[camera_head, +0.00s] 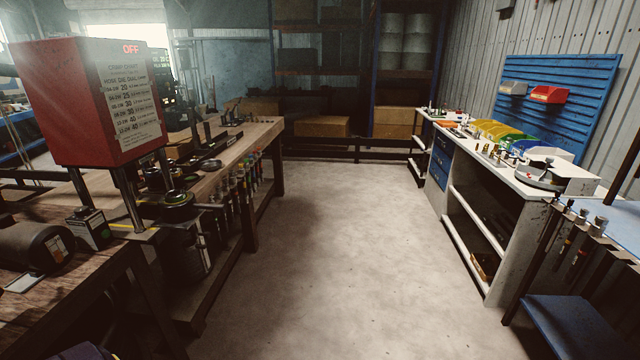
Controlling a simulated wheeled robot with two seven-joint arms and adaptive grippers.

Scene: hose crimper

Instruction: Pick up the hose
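I cannot pick out the hose with certainty. Several dark rod-like or hose-like pieces with metal ends (565,243) hang upright at the right edge. Several similar pieces (236,197) hang along the side of the left wooden workbench. The red crimper box (88,102) stands on metal posts at the left, with a lit "OFF" sign and a printed settings label. Neither of my grippers is in view.
A wooden workbench (262,134) with tools runs along the left. A white counter (463,152) with coloured bins and small fittings runs along the right. A blue panel (578,318) juts out at lower right. The concrete floor (345,235) between is clear; shelves and boxes (320,126) stand behind.

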